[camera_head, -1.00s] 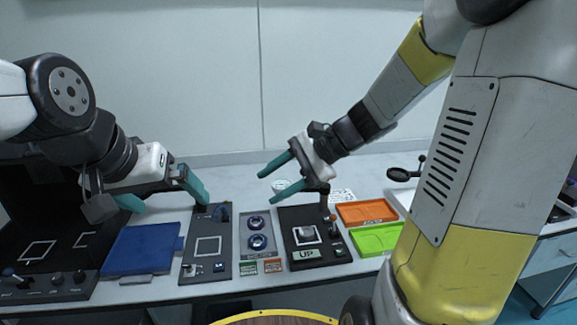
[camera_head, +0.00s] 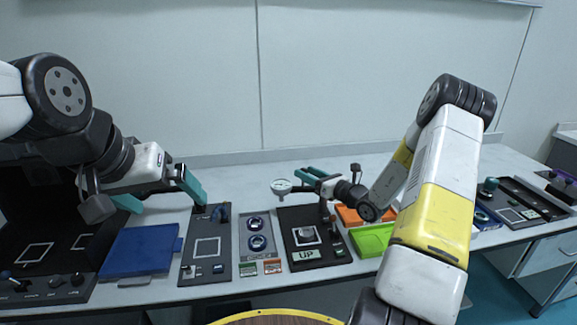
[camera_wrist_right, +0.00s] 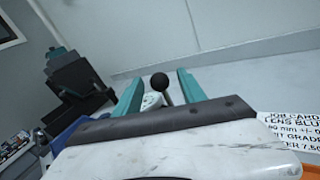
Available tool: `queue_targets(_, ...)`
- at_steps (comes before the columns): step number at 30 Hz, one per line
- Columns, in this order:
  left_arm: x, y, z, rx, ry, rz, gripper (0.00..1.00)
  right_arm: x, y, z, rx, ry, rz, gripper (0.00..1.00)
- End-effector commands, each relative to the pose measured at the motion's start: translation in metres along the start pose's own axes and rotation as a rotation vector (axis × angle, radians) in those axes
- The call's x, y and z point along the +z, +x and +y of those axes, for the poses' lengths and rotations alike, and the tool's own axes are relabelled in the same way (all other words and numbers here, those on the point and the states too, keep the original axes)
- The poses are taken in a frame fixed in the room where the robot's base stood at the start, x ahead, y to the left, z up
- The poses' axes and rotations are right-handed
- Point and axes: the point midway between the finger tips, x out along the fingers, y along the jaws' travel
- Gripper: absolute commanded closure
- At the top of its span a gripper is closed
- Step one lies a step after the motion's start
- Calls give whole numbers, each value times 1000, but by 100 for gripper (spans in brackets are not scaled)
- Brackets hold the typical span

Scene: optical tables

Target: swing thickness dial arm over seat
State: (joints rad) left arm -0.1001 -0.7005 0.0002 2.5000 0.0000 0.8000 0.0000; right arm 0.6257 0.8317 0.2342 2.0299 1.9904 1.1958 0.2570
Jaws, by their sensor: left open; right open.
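The thickness gauge station is a black base (camera_head: 334,255) with a grey square seat (camera_head: 307,235) and an "UP" label at its front. A round white dial (camera_head: 281,187) shows behind the base, left of the seat and not over it. My right gripper (camera_head: 302,174) is open, low behind the station and close to the dial. In the right wrist view a black ball knob (camera_wrist_right: 160,82) stands between the open fingers, with the white dial (camera_wrist_right: 151,101) partly hidden below it. I see no finger closed on the knob. My left gripper (camera_head: 163,201) is open and empty above the blue tray.
A blue tray (camera_head: 140,252) and a dark panel (camera_head: 207,265) stand to the left. An orange tray (camera_head: 349,216) and a green tray (camera_head: 370,240) lie right of the station, partly under my right arm. A printed card (camera_wrist_right: 292,128) lies behind.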

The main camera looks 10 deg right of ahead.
Motion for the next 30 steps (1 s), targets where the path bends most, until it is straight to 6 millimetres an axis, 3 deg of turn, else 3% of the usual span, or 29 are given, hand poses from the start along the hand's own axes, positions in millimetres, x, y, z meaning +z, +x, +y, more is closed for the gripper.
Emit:
queue_targets(3,0,0,0,0,0,0,0,0,22,2,5,-1,0,52)
queue_targets(9,0,0,0,0,0,0,0,0,45,1,4,-2,0,52)
queue_targets(20,0,0,0,0,0,0,0,0,51,1,2,-1,2,52)
queue_targets(27,0,0,0,0,0,0,0,0,51,1,3,-2,2,99)
queue_targets(30,0,0,0,0,0,0,0,0,51,1,2,-2,2,100)
